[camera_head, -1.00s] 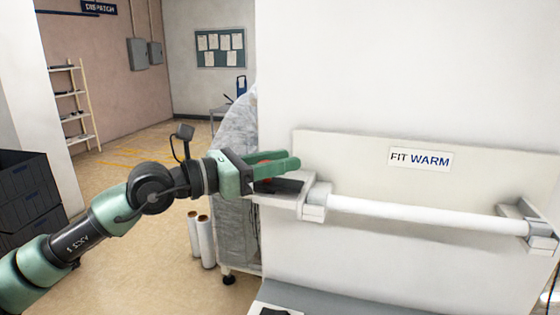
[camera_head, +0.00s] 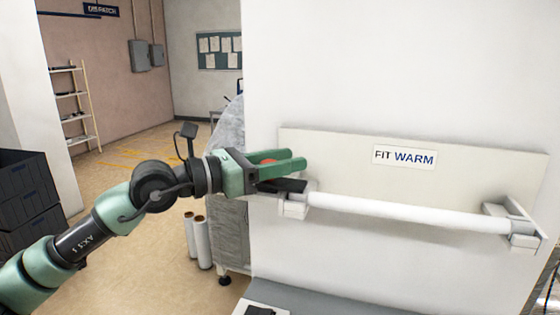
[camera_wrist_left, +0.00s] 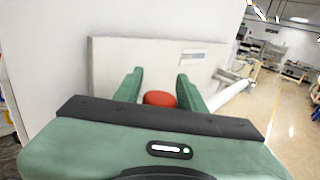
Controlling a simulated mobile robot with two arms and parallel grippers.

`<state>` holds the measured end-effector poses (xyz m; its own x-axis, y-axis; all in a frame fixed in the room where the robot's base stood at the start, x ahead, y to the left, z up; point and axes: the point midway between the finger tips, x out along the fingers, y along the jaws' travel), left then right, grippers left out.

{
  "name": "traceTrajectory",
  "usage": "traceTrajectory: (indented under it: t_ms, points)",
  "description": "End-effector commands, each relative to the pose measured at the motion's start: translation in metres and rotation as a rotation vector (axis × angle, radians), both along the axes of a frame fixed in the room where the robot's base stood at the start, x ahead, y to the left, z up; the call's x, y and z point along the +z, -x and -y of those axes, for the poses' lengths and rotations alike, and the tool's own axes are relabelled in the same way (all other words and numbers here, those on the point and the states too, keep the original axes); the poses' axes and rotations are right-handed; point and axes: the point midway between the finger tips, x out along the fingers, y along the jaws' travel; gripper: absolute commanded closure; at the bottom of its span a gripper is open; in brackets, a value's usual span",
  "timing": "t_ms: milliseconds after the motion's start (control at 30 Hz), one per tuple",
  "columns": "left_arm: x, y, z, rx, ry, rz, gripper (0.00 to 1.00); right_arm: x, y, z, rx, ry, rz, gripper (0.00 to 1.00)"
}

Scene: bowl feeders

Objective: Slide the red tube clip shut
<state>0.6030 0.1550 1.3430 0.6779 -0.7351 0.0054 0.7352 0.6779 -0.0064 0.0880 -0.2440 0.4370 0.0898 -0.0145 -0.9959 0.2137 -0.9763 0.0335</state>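The white tube (camera_head: 405,212) runs along the front of a white wall panel labelled FIT WARM. My left gripper (camera_head: 296,160) is at the tube's left end, its two green fingers parallel and spread apart. A red rounded thing, likely the red tube clip (camera_wrist_left: 159,99), shows between the fingers in the left wrist view. A little of its red shows between the fingers in the head view too. The fingers and palm hide most of it; I cannot tell whether they touch it. My right gripper is not in view.
White brackets (camera_head: 296,208) hold the tube at both ends. A grey ledge is below the panel. White rolls (camera_head: 201,242) and a wrapped cart stand left of the wall; dark crates (camera_head: 28,205) are at far left.

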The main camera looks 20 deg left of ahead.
Motion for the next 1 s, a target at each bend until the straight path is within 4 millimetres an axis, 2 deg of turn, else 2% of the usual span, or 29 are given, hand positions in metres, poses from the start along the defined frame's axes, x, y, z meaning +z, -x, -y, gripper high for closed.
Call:
traceTrajectory:
  t_ms: [100, 167, 433, 800, 1000]
  points:
    - [-0.001, 0.000, -0.001, 0.002, -0.001, -0.001, 0.48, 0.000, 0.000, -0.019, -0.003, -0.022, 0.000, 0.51]
    - [-0.001, -0.001, -0.001, 0.003, -0.002, -0.001, 0.48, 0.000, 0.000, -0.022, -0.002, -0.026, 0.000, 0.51]
    - [-0.003, 0.004, -0.009, 0.007, -0.003, 0.000, 0.48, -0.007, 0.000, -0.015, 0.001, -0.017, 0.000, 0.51]
    - [-0.005, 0.045, -0.048, 0.004, -0.005, -0.001, 0.48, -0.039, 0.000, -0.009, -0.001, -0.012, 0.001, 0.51]
    - [0.000, 0.054, -0.054, 0.000, -0.004, 0.000, 0.48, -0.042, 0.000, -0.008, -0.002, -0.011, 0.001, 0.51]
